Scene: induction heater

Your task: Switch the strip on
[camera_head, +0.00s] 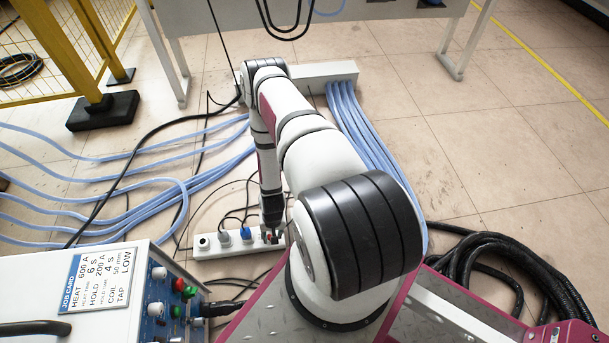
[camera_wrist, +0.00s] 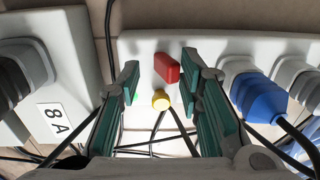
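The white power strip (camera_head: 212,243) lies on the floor in the head view, with several plugs in it. In the wrist view the strip (camera_wrist: 142,45) carries a red rocker switch (camera_wrist: 167,68). A round yellow piece (camera_wrist: 160,100) shows just below the switch; I cannot tell what it belongs to. My gripper (camera_wrist: 160,80) is open, with its green-padded fingers apart on either side of the switch and nothing held between them. In the head view my gripper (camera_head: 272,234) points down at the strip's right end. Whether the fingers touch the strip, and which way the switch is set, I cannot tell.
In the wrist view a blue plug (camera_wrist: 262,97) sits close right of my fingers. In the head view a control box (camera_head: 110,285) stands front left, and blue hoses (camera_head: 365,130) cross the floor.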

